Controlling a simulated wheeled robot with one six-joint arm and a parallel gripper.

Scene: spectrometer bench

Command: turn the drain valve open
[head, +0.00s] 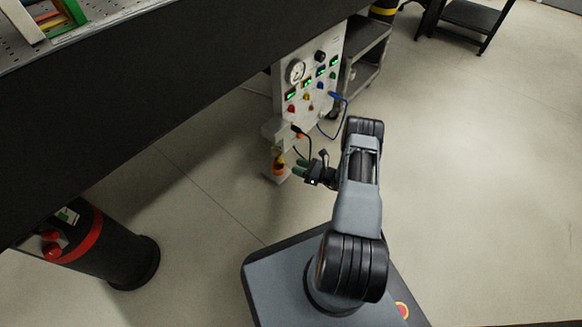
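A small orange, yellow and dark fitting (279,167) sits low on the white instrument panel's lower bracket in the head view. It appears to be the drain valve, but it is too small to make out its handle position. My gripper (297,168) is just to the right of it, pointing left toward it. Its two dark green fingers look spread, with a small gap between them and nothing visible held. I cannot tell whether a fingertip touches the fitting.
The white panel (309,80) carries a round gauge (295,71), green displays, coloured knobs and hanging cables (341,112). A dark bench (150,85) overhangs at upper left. A black cylinder with a red band (115,252) stands at lower left. A grey cart (366,60) stands behind the panel. Floor at right is clear.

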